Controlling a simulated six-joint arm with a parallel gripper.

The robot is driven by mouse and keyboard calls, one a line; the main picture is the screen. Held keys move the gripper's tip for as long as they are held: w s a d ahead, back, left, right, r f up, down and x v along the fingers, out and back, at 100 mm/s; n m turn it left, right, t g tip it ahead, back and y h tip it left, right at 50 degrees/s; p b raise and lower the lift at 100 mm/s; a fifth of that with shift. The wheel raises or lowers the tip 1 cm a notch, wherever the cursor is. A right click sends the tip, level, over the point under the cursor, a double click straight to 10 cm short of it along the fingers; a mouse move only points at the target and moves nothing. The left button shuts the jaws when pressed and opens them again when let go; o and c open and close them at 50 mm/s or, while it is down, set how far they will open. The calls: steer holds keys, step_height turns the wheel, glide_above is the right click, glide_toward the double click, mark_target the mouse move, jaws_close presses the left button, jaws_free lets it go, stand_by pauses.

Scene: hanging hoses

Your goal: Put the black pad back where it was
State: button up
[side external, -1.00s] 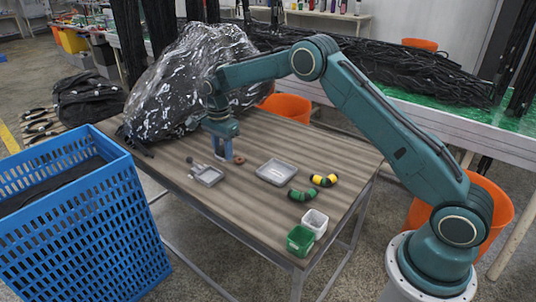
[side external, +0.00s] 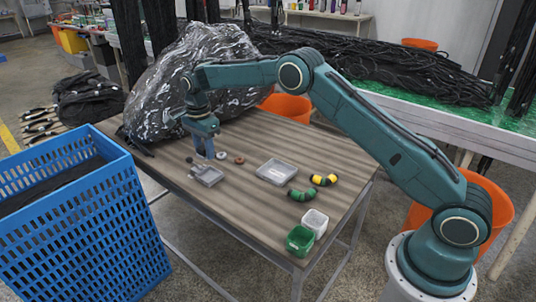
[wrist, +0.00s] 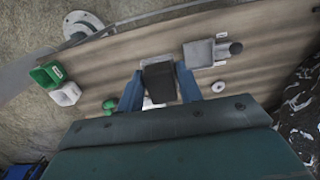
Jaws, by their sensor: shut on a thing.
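The black pad (wrist: 158,84) is held between the two blue fingers of my gripper (wrist: 160,93) in the wrist view. In the side view my gripper (side external: 207,156) points down over the far left part of the table, and the pad cannot be made out there. The gripper is behind a small grey tray (side external: 208,176) with a dark knob (side external: 189,160) beside it. This small tray also shows in the wrist view (wrist: 199,53). A grey disc (side external: 221,155) and a red-brown ring (side external: 239,160) lie just right of the fingers.
A larger grey tray (side external: 277,171) lies mid-table. Green (side external: 301,195) and yellow-black (side external: 323,180) curved pieces lie right of it. White (side external: 315,222) and green (side external: 300,240) bins stand at the front corner. A plastic-wrapped bundle (side external: 180,80) rises close behind my gripper.

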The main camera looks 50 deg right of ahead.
glide_above(212, 199)
step_height(212, 199, down, 13)
stand_by(0.4)
steer(key=shift+f, duration=2.1)
steer(key=shift+f, duration=0.15)
steer(key=o, duration=1)
steer(key=shift+c, duration=0.2)
step_height(212, 199, up, 12)
